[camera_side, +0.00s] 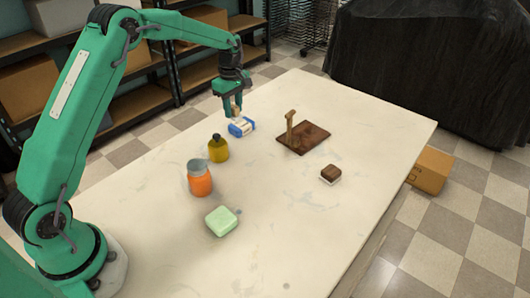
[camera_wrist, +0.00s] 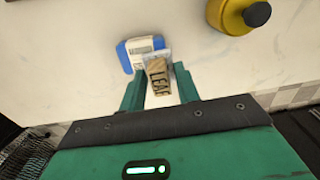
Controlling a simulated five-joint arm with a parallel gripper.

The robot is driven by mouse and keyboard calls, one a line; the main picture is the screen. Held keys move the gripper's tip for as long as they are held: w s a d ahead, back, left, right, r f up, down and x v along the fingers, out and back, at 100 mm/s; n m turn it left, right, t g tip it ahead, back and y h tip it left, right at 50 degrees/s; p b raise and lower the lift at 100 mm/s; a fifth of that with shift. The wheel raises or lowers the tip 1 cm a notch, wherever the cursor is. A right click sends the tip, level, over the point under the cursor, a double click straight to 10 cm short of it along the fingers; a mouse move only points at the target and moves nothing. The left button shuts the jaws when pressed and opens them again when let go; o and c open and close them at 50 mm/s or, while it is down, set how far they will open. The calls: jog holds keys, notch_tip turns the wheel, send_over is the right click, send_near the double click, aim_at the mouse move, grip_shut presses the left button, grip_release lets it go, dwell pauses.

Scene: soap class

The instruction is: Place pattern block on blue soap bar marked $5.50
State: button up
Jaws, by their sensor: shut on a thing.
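The blue soap bar (camera_side: 241,127) lies on the white table with a pale label around it. In the wrist view the soap bar (camera_wrist: 124,57) shows blue ends and a white label (camera_wrist: 141,44) with print too small to read. My gripper (camera_side: 234,108) is above the soap bar, pointing down. In the wrist view my gripper (camera_wrist: 159,85) is shut on a tan pattern block (camera_wrist: 158,77) marked "LEAF". The block overlaps the soap bar in that view, and I cannot tell whether the two touch.
A yellow bottle (camera_side: 218,149) and an orange jar (camera_side: 200,180) stand nearby. A green soap bar (camera_side: 222,221), a brown-topped bar (camera_side: 331,174) and a brown board with an upright wooden piece (camera_side: 291,128) are on the table. The front right table area is clear.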

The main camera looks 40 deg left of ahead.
aim_at(234, 117)
jog(key=shift+f, duration=1.95)
jog(key=shift+f, duration=0.15)
jog(key=o, duration=1)
jog(key=shift+c, duration=0.2)
notch_tip(234, 117, up, 12)
jog(key=shift+r, duration=0.2)
